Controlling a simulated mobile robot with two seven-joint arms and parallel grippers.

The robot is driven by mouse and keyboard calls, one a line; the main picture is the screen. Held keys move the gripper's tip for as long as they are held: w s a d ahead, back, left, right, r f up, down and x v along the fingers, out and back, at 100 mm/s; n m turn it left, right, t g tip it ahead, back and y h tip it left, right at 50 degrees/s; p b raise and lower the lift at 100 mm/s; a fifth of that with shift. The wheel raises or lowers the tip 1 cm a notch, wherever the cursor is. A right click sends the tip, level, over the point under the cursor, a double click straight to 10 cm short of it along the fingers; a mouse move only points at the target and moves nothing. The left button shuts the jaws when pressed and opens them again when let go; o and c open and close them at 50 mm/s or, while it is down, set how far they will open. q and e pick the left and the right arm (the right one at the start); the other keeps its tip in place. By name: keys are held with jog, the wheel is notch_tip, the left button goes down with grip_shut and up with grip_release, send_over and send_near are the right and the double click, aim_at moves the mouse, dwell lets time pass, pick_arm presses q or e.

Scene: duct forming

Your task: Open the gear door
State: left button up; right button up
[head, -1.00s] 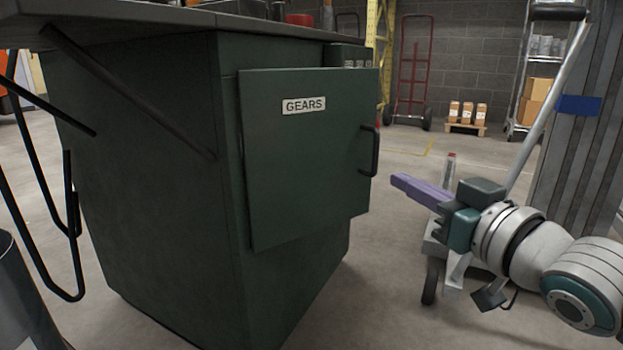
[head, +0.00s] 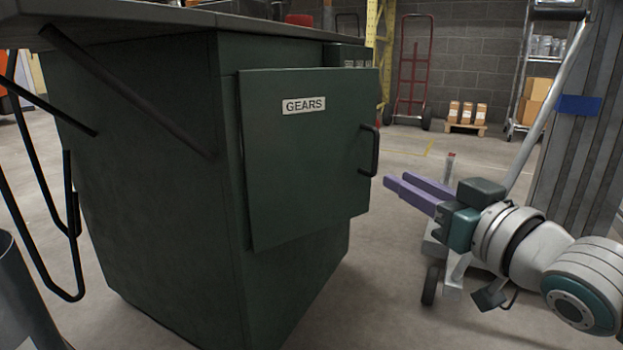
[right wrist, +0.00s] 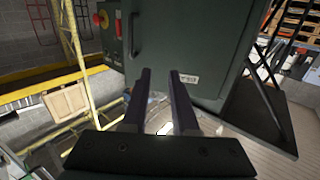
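The gear door (head: 300,190) is a dark green panel with a white GEARS label (head: 304,106), on the front of a dark green cabinet. It looks shut. Its dark bar handle (head: 369,150) stands upright near the door's right edge. My right gripper (head: 396,179) is open and empty, a little right of and below the handle, its two purple fingers apart and pointing toward the door. In the right wrist view the open fingers (right wrist: 160,73) point toward the door (right wrist: 205,50), with the handle (right wrist: 132,36) up and left of the fingertips. My left gripper is not in view.
A worktop (head: 150,14) overhangs the cabinet. A wheeled cart (head: 450,270) stands behind my right arm. A red hand truck (head: 411,75) and a small pallet with boxes (head: 466,115) are at the back wall.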

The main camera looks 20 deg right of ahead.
jog(key=shift+s, duration=0.1)
jog(key=s+p, duration=0.5)
jog(key=s, duration=0.4)
jog(key=shift+s+d, duration=0.25)
jog(key=shift+s, duration=0.15)
